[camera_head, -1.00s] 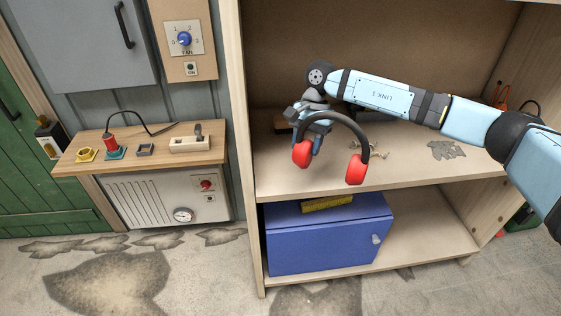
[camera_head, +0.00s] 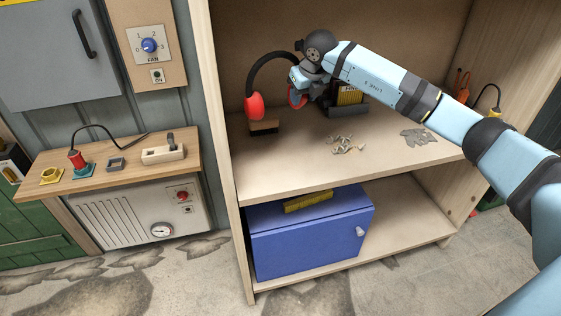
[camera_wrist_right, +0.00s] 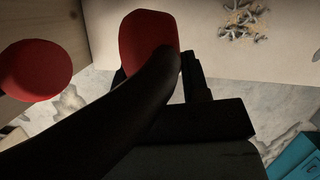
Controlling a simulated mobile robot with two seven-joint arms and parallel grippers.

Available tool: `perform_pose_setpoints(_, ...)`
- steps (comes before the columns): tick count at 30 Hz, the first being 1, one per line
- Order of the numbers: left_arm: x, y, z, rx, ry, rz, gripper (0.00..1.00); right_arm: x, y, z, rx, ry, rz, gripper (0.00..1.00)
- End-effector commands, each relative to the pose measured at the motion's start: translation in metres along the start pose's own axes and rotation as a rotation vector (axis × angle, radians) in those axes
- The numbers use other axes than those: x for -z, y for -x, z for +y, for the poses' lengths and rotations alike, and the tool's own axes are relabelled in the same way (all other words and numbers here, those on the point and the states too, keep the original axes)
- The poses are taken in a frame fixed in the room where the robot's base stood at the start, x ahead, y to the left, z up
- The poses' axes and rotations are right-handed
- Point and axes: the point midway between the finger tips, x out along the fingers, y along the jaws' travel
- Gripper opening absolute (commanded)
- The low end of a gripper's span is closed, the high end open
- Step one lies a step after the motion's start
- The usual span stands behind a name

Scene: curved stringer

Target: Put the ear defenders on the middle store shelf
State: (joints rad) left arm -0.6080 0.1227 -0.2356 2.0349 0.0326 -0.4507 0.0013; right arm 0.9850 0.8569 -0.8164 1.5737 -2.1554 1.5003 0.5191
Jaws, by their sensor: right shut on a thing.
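The ear defenders, with a black headband and red cups, are in my right gripper (camera_head: 304,84). Their left red cup (camera_head: 254,107) shows in the head view above the middle shelf (camera_head: 300,165), near its left side. The other cup is partly hidden by the gripper. In the right wrist view the dark headband (camera_wrist_right: 110,110) crosses close to the camera, with one red cup (camera_wrist_right: 150,42) by the fingers and the other at left. My right gripper is shut on them. I cannot tell whether they touch the shelf. My left gripper is not in view.
A brown block (camera_head: 264,127) lies under the left cup. A dark holder with a yellow item (camera_head: 350,97) stands behind the gripper. Loose screws (camera_head: 346,145) and grey pieces (camera_head: 416,137) lie on the shelf. A blue cabinet (camera_head: 310,235) stands below. The shelf's front is clear.

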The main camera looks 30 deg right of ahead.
Motion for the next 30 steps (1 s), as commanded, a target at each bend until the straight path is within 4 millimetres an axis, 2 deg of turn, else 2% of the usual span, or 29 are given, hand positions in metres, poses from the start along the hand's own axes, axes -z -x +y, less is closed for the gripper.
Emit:
perform_pose_setpoints(5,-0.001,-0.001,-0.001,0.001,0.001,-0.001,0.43,-0.005,0.004,-0.013,0.068,-0.166,0.001,0.12)
perform_pose_setpoints(8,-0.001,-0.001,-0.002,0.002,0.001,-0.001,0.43,-0.003,-0.003,-0.016,0.082,-0.199,0.004,0.12)
perform_pose_setpoints(11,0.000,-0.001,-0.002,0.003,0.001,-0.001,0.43,0.005,-0.022,-0.016,0.084,-0.204,0.006,0.12)
perform_pose_setpoints(22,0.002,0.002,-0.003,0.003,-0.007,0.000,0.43,0.043,-0.111,-0.016,0.082,-0.202,0.006,0.12)
perform_pose_setpoints(27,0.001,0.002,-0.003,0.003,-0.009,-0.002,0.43,0.052,-0.135,-0.015,0.081,-0.202,0.003,0.12)
perform_pose_setpoints(30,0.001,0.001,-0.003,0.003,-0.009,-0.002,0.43,0.054,-0.140,-0.015,0.081,-0.201,0.003,0.12)
